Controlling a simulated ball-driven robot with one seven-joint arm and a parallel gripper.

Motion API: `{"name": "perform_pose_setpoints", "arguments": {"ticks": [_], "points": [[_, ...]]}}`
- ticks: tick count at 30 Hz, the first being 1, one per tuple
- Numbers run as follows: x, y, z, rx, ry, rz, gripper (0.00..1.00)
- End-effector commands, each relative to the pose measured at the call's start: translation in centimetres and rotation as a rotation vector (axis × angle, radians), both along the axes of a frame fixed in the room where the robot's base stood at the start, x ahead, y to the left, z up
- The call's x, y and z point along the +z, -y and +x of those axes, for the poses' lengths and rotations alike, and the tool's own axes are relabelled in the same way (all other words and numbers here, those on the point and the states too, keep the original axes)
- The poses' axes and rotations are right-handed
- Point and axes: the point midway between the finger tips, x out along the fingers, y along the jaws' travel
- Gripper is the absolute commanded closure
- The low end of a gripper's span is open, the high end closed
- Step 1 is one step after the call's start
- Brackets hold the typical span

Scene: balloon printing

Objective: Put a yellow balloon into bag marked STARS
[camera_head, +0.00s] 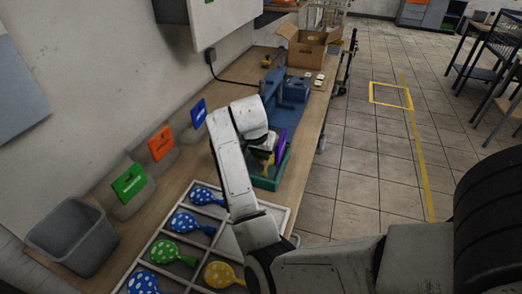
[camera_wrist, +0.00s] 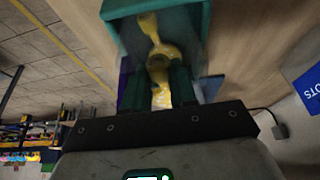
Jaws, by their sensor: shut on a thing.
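My gripper (camera_head: 266,156) is over the teal tray (camera_head: 270,183) on the bench and is shut on a yellow balloon (camera_head: 269,160). In the wrist view, the yellow balloon (camera_wrist: 148,24) passes between the dark fingers of my gripper (camera_wrist: 158,88), with the teal tray (camera_wrist: 206,25) around its far part. Its print cannot be made out. Three grey bags stand along the wall, with a green sign (camera_head: 130,182), an orange sign (camera_head: 160,143) and a blue sign (camera_head: 198,113). The sign words are too small to read here. The blue sign (camera_wrist: 310,88) shows partly, upside down, with letters like "OTS".
A divided white tray (camera_head: 150,246) holds blue, green and yellow printed balloons, including a yellow one (camera_head: 222,274). A grey bin (camera_head: 72,236) stands at left. A blue machine (camera_head: 292,90) and an open cardboard box (camera_head: 306,50) are farther along the bench.

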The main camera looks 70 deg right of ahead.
Motion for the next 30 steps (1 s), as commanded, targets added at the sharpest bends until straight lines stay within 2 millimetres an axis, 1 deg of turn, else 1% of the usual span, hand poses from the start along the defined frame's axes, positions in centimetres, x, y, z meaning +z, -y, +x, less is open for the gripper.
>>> {"name": "perform_pose_setpoints", "arguments": {"ticks": [6,7,16,23,26,30], "points": [[0.0,0.0,0.0,0.0,0.0,0.0,0.91],[0.0,0.0,0.0,0.0,0.0,0.0,0.73],[0.0,0.0,0.0,0.0,0.0,0.0,0.44],[0.0,0.0,0.0,0.0,0.0,0.0,0.44],[0.7,0.0,0.0,0.0,0.0,0.0,0.44],[2.2,0.0,0.0,0.0,0.0,0.0,0.44]]}}
